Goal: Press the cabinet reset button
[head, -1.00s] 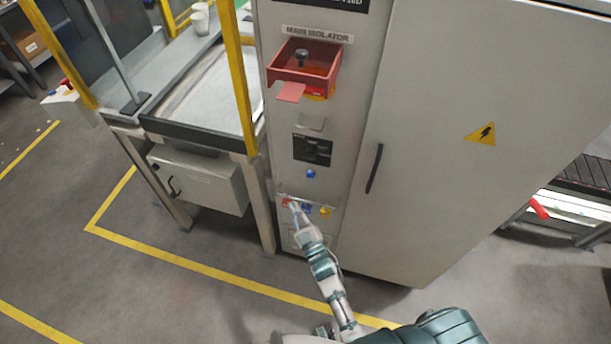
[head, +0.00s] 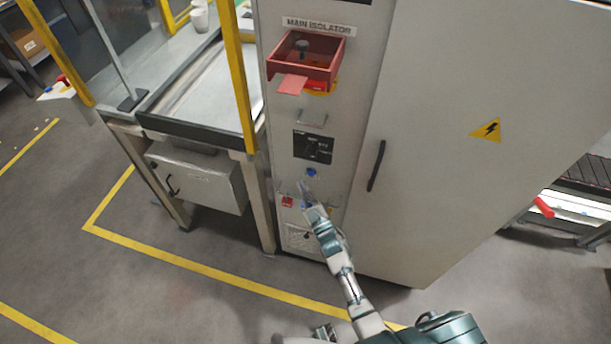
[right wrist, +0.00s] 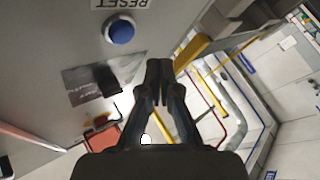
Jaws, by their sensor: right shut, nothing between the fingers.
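The cabinet (head: 460,110) stands in front of me with a narrow control panel on its left side. The blue reset button (head: 311,172) sits on that panel below a black rotary switch (head: 313,147). In the right wrist view the blue button (right wrist: 120,30) is beside a RESET label (right wrist: 122,3), left of my fingers. My right gripper (head: 303,187) is shut and empty, its tips just below the blue button in the head view, apart from it in the wrist view. The wrist view shows the closed fingertips (right wrist: 158,68).
A red isolator box (head: 305,60) juts from the upper panel. A yellow-posted bench (head: 190,90) stands to the left. The floor in front is clear.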

